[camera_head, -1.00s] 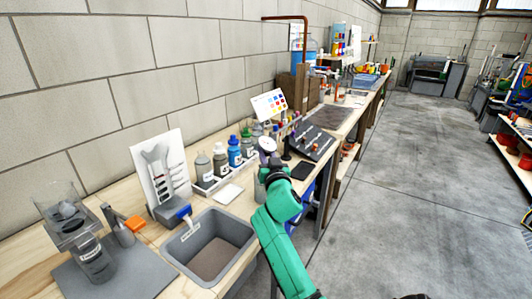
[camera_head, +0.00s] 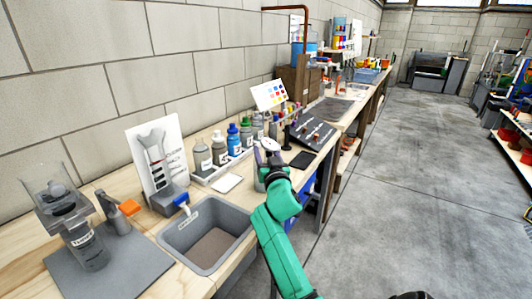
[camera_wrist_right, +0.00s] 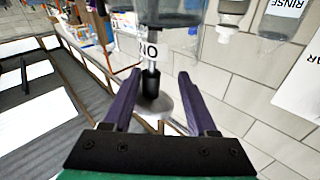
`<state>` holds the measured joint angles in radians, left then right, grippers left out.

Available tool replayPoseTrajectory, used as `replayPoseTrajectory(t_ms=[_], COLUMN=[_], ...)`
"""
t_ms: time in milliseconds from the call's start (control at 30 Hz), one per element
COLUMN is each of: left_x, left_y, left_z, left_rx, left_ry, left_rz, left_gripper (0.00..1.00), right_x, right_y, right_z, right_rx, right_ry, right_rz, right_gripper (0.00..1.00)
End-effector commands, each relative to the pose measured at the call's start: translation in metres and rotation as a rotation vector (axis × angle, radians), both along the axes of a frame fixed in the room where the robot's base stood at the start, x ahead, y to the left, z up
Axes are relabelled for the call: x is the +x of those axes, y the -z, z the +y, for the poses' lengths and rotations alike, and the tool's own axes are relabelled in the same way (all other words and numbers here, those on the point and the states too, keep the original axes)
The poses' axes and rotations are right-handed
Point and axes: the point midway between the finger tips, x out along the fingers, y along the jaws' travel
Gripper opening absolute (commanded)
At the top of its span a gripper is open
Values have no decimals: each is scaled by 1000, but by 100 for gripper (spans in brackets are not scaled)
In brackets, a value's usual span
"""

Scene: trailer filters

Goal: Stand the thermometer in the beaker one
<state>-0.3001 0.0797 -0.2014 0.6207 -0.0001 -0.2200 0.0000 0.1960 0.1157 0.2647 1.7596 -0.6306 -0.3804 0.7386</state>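My right gripper (camera_head: 266,156) is over the front edge of the bench, right of the basin; its arm comes up from below. In the right wrist view its two purple fingers (camera_wrist_right: 157,75) are spread apart. Beyond them are a black stem (camera_wrist_right: 150,82), a grey disc and a clear vessel with a partly read label, "NO" (camera_wrist_right: 150,49); contact is not clear. A pale round dial (camera_head: 270,145), possibly the thermometer, shows close to the gripper in the head view. A greyish vessel (camera_head: 259,180) is partly hidden beside the gripper. I cannot identify beaker one for certain. My left gripper is not in view.
A grey basin (camera_head: 207,235) is sunk in the bench. Several bottles (camera_head: 220,150) stand in a white rack behind. A clear labelled container (camera_head: 88,245) stands on a grey mat at left. A black slab (camera_head: 301,159) lies right of the gripper.

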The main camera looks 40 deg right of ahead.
Motion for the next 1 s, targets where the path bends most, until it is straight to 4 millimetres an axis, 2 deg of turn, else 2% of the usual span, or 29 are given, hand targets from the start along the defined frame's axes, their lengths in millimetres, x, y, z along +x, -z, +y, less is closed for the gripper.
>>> replayPoseTrajectory(t_ms=[233, 367, 567, 800, 1000], left_x=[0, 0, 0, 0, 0], left_y=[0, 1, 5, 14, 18], left_z=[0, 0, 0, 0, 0], left_rx=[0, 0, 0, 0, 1], left_ry=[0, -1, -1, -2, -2], left_rz=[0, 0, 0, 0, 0], left_gripper=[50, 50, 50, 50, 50], right_x=[-2, -15, -51, -106, -127], right_y=[1, 3, 9, 16, 17], right_z=[1, 9, 28, 57, 69], right_rx=[0, 0, 2, 4, 2], right_ry=[0, -1, 0, 1, 1], right_rz=[0, 1, 1, 1, 1], right_gripper=[59, 59, 59, 59, 59])
